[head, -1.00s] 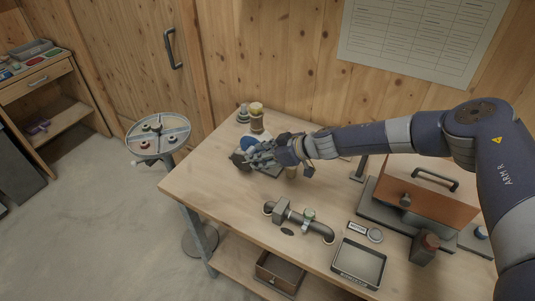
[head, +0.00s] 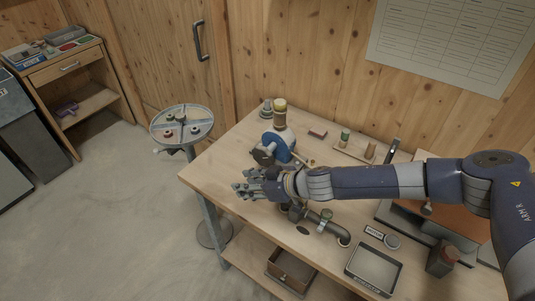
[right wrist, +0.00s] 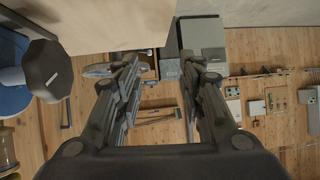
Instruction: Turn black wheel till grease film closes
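A blue device (head: 280,146) stands on the workbench near its back left. A dark faceted wheel (head: 262,156) is on its left side; the wheel also shows large at the upper left of the right wrist view (right wrist: 47,70), with the blue body (right wrist: 12,78) behind it. My right gripper (head: 247,184) is in front of the device, apart from the wheel. In the right wrist view its fingers (right wrist: 158,62) are spread with nothing between them. I cannot make out a grease film. My left gripper is not in view.
A dark pipe fitting (head: 327,224) lies on the bench near my right forearm. An empty tray (head: 373,269) is at the front right. A jar (head: 280,115) stands behind the device. A round stand (head: 182,125) is left of the bench. The bench's front left is clear.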

